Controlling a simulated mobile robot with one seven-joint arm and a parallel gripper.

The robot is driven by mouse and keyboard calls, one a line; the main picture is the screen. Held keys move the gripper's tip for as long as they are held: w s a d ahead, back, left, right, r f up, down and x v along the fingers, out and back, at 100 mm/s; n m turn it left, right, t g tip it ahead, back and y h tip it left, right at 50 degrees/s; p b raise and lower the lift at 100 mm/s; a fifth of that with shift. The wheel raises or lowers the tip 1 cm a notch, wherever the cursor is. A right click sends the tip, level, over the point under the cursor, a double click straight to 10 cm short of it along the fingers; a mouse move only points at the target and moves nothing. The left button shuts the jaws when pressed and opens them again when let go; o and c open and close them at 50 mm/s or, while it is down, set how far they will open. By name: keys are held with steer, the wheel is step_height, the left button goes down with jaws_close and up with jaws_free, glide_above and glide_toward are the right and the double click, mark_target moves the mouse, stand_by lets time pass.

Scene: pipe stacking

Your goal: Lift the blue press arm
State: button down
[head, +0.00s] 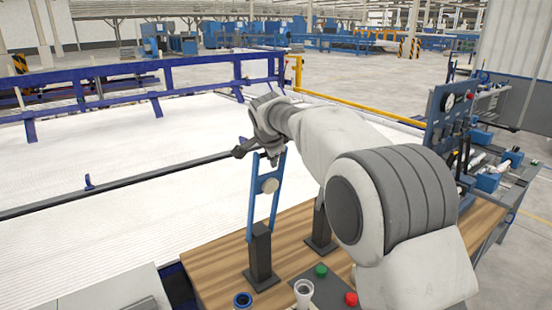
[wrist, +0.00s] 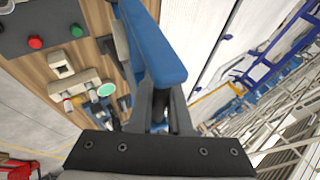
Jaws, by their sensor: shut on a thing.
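The blue press arm (head: 276,195) stands nearly upright above a black post (head: 261,253) on the wooden bench in the head view. It has two blue side bars with a pale round part between them. My gripper (head: 272,156) is at its top end, shut on it. In the wrist view, the blue press arm (wrist: 152,45) runs from the top edge down to the dark fingers of my gripper (wrist: 160,100), and a bit of blue shows between them. The fingertips are small and partly hidden in the head view.
The wooden bench (head: 215,275) carries a second black post (head: 320,232), a button box with green (head: 321,270) and red (head: 351,299) buttons, and a white cup-like part (head: 304,289). A gauge panel (head: 449,110) stands at right. A broad white ribbed surface (head: 120,220) lies beyond the bench.

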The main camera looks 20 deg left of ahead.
steer(key=shift+f, duration=0.1)
steer(key=c, duration=0.8)
jaws_free()
steer(key=shift+w, duration=0.1)
steer(key=shift+c, duration=0.2)
steer(key=b+v, duration=0.2)
steer(key=v, duration=1.5)
steer(key=shift+r+b, duration=0.3)
steer(key=shift+b, duration=0.1)
